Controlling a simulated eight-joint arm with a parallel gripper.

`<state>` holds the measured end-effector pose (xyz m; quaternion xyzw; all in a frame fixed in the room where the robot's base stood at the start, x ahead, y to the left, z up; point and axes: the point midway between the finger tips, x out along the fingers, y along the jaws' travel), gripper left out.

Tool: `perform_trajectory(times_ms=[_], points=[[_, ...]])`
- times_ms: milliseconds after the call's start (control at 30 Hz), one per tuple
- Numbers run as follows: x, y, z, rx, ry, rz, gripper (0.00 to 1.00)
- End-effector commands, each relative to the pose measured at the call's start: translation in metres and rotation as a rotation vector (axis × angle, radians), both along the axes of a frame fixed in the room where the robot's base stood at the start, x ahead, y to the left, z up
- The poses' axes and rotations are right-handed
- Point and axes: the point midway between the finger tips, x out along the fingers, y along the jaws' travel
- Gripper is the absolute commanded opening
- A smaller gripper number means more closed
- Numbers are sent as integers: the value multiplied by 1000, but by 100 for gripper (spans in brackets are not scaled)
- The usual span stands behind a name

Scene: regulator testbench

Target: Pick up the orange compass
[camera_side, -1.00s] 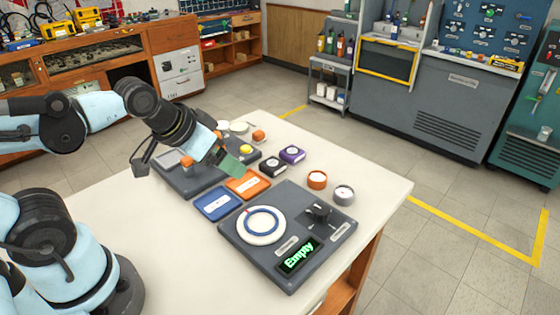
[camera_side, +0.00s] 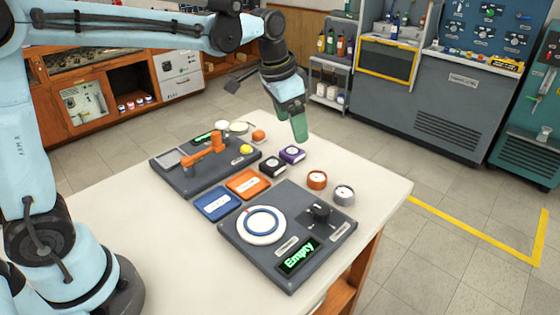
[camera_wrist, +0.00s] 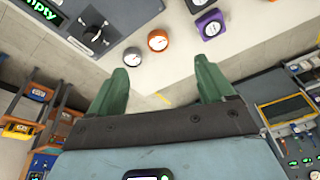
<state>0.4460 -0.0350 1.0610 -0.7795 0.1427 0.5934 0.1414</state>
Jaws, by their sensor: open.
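The orange compass (camera_side: 317,179) is a small round orange case with a pale dial, lying on the white table near its right edge. It also shows in the wrist view (camera_wrist: 157,40), a little beyond and between the fingertips. A grey one of like shape (camera_side: 344,194) lies beside it. My gripper (camera_side: 299,128) has green fingers and is above the table's far right edge, up and behind the compass. In the wrist view, the fingers (camera_wrist: 167,62) are spread apart with nothing between them.
A dark board with a white dial and a green "Empty" display (camera_side: 298,255) lies in front of the compass. Purple (camera_side: 291,154) and black (camera_side: 273,166) boxes lie behind it. Orange (camera_side: 248,184) and blue (camera_side: 216,204) trays are left.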

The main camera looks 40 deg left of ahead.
Motion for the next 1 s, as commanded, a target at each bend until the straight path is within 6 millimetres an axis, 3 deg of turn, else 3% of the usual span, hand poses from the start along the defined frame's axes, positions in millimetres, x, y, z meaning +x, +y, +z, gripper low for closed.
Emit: perform_trajectory(times_ms=[100, 333, 567, 833, 1000], points=[[27, -8, -13, 10, 53, -66, 82], [56, -18, -38, 19, 126, -159, 82], [63, -22, -54, 20, 147, -186, 82], [67, -25, -97, 21, 146, -185, 82], [68, -26, -112, 20, 146, -184, 82]])
